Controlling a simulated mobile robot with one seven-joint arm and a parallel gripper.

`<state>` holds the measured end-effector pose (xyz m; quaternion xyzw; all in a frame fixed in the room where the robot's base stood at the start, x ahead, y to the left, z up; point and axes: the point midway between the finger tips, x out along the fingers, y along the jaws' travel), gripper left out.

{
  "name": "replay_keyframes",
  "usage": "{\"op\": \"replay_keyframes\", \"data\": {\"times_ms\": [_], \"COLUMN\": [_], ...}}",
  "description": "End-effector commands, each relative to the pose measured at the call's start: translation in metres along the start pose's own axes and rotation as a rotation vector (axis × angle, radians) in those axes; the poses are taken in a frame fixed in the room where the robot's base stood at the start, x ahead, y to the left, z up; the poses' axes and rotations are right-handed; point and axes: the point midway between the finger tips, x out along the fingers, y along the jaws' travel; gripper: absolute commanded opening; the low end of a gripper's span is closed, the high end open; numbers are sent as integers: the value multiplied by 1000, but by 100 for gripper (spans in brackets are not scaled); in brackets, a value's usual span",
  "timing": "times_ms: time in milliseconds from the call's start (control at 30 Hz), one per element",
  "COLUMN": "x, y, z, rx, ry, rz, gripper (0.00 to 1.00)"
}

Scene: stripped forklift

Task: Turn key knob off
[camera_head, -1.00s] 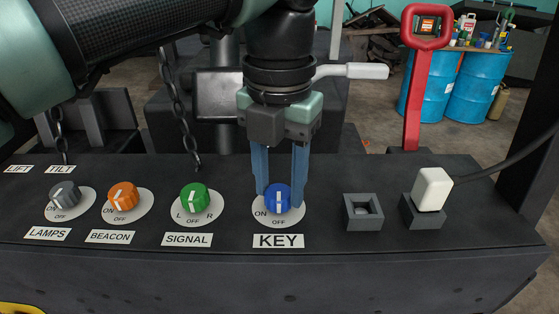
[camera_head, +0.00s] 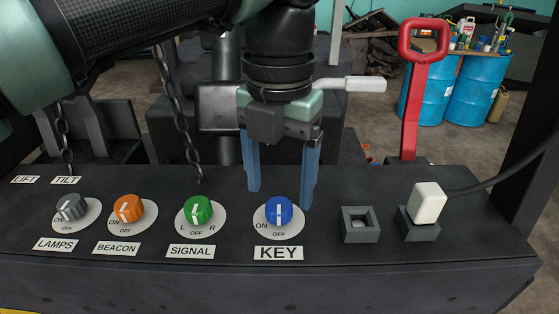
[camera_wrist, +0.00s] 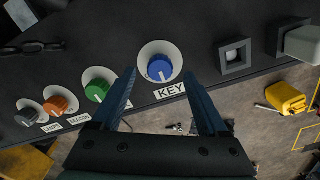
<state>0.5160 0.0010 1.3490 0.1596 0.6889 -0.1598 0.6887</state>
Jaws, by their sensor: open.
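The blue key knob (camera_head: 278,210) sits on a white round plate above the KEY label (camera_head: 278,253). ON is printed at its left and OFF below it. Its white mark runs roughly upright, toward OFF; in the wrist view the blue knob (camera_wrist: 160,68) has its mark toward the KEY label. My gripper (camera_head: 280,199) is open and empty, its blue fingers spread wide above and behind the knob, apart from it. In the wrist view my gripper (camera_wrist: 159,73) has its fingertips on either side of the knob's picture.
Green signal knob (camera_head: 197,210), orange beacon knob (camera_head: 128,208) and grey lamps knob (camera_head: 71,207) stand to the left. A square socket (camera_head: 360,225) and a white plug (camera_head: 427,203) with a cable are to the right. A red lever (camera_head: 415,105) rises behind.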

Motion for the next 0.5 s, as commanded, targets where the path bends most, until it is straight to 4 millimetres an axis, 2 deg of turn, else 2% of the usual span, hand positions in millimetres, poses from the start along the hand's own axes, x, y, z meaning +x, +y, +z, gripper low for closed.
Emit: {"op": "replay_keyframes", "data": {"times_ms": [33,500], "x": [-15,-94], "y": [0,0], "z": [0,0], "rx": [0,0], "ry": [-1,-2], "rz": [0,1], "gripper": [77,77]}}
